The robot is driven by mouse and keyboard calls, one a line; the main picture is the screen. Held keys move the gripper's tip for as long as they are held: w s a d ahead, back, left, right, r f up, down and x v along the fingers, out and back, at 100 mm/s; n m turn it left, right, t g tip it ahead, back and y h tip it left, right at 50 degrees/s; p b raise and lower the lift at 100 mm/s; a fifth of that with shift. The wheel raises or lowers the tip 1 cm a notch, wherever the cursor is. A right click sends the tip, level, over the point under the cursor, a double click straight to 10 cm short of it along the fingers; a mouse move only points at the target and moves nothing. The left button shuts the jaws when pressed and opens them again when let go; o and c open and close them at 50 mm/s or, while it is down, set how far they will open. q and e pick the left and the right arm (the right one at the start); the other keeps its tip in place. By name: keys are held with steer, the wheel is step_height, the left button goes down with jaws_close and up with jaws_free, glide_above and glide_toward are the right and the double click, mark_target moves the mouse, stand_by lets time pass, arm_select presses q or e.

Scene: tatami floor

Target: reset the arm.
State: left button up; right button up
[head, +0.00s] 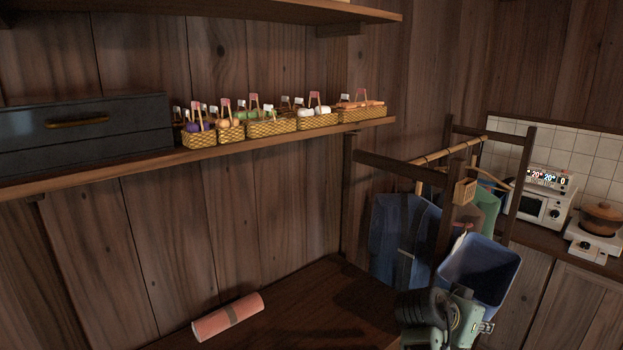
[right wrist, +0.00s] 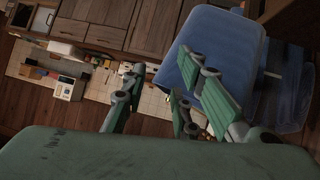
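My right gripper (head: 462,318) shows at the bottom right of the head view, in front of and just below a blue bin (head: 482,272). My left gripper is in neither view.
A wooden shelf (head: 100,176) along the wall holds a dark drawer box (head: 80,135) and several small wicker baskets (head: 270,127). A rolled pink towel (head: 228,317) lies on the dark surface below. A clothes rack (head: 400,166) stands beside the bin. An oven (head: 543,200) is at far right.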

steer(key=s+a+f+n+y, duration=0.3)
steer(key=s+f+n+y, duration=0.15)
steer(key=s+f, duration=0.85)
steer(key=s+a+f+n+g+y, duration=0.1)
steer(key=s+a+f+n+y, duration=0.2)
steer(key=s, duration=0.4)
steer(key=s+a+f+n+y, duration=0.1)
steer(key=s+a+n, duration=0.1)
steer(key=s+a, duration=0.4)
steer(key=s+a+f+n+g+y, duration=0.1)
steer(key=s+a+f+n+y, duration=0.15)
steer(key=s, duration=0.55)
step_height(320, 180, down, 32)
steer(key=s+g+h+b, duration=0.1)
steer(key=s+b, duration=0.1)
steer(key=b, duration=0.4)
arm_select(q)
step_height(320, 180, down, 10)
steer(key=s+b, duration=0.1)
steer(key=b, duration=0.3)
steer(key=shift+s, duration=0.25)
arm_select(e)
steer(key=s+d+f+g, duration=0.1)
steer(key=s+d+f, duration=0.2)
steer(key=s+f, duration=1.3)
step_height(320, 180, down, 3)
steer(key=shift+s+f, duration=0.2)
